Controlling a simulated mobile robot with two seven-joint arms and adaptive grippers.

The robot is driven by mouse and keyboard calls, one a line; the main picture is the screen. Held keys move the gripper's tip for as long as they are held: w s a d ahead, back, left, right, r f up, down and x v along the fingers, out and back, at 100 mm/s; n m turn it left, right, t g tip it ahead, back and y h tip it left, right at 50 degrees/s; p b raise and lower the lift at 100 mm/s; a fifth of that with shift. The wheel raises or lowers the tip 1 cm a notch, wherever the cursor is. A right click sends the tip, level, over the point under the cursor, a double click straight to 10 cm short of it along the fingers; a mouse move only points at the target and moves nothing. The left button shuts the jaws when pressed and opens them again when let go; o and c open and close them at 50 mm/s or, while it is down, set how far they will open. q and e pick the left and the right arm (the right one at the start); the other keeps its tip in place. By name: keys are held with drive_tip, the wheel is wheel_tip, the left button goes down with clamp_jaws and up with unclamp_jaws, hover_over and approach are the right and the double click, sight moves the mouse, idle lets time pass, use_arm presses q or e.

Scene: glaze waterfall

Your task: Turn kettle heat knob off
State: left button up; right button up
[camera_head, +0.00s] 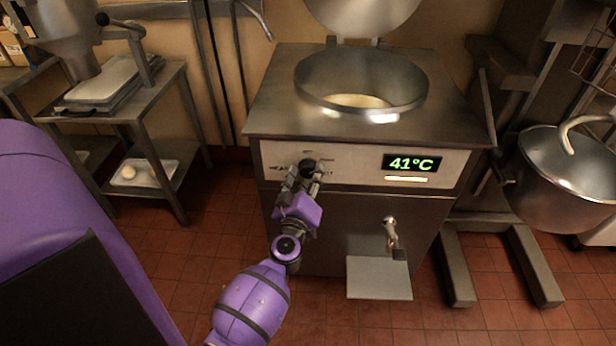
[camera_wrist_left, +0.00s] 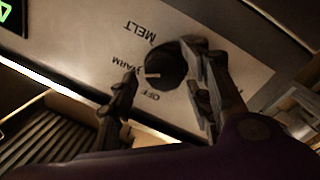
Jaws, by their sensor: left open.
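The kettle (camera_head: 280,105) is a large steel unit with an open round bowl and raised lid. Its round black heat knob (camera_head: 308,164) sits on the left of the front panel. In the left wrist view the knob (camera_wrist_left: 163,66) has a pale pointer mark directed toward the WARM label, with OFF and MELT printed nearby. My left gripper (camera_head: 304,174) is at the knob. In the left wrist view its open fingers (camera_wrist_left: 160,72) stand on either side of the knob; I cannot tell whether they touch it. My right gripper is not in view.
A lit display (camera_head: 411,163) reads 41°C. A drain tap (camera_head: 390,232) sticks out lower on the front, above a steel shelf (camera_head: 379,278). A steel table (camera_head: 170,95) stands left and a mixer bowl (camera_head: 565,185) right. The tiled floor in front is mostly clear.

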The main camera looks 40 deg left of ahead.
use_arm(q)
drive_tip(key=shift+c, duration=0.2)
drive_tip(key=c, duration=1)
